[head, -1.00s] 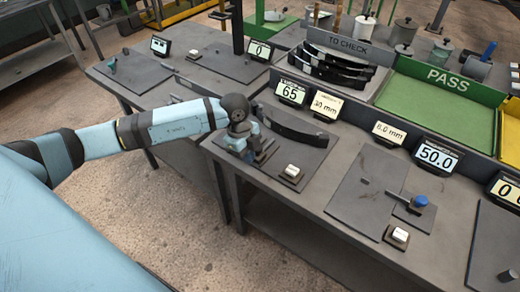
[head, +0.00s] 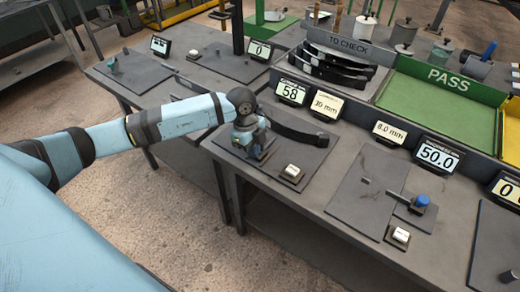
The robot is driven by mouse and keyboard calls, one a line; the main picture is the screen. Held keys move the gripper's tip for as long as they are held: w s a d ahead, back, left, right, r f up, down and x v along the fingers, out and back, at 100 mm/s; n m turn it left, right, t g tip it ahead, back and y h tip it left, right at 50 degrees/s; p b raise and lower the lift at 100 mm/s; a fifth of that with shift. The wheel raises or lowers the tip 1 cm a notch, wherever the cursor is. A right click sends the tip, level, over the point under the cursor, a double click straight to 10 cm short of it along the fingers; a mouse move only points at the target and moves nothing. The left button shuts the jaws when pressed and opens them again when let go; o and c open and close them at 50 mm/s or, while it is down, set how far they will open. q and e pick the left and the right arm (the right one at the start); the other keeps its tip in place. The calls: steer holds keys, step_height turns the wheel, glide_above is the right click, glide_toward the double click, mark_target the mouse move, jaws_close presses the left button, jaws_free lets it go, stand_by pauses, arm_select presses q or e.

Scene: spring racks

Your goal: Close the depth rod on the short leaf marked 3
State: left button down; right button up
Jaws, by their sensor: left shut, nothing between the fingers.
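A dark curved leaf (head: 296,133) lies on the grey plate of the fixture (head: 296,155) at the near bench's left end. A 3 on it cannot be read. My left gripper (head: 254,145) points down over the left part of this fixture, at the leaf's left end. It is shut, with nothing seen between its fingers. The depth rod cannot be made out; the gripper and wrist cover that part of the fixture. The display (head: 291,93) behind the fixture reads 58. My right gripper is not in view.
A white-topped button block (head: 291,172) sits just right of the gripper. A "10 mm"-like sign (head: 327,105) stands behind. More dark leaves lie in the TO CHECK tray (head: 348,43); the green PASS tray (head: 435,100) is right of it. A blue-knobbed gauge (head: 421,201) stands farther right.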

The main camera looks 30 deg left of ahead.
arm_select(q)
steer(key=shift+w+d+b, duration=0.15)
steer(key=shift+w+b, duration=0.15)
steer(key=shift+w, duration=1.15)
steer(key=shift+s+r+p, duration=0.1)
steer(key=shift+p, duration=0.25)
stand_by(0.6)
steer(key=shift+r+p, duration=2.85)
steer(key=shift+r, duration=0.6)
steer(key=shift+s+f, duration=0.1)
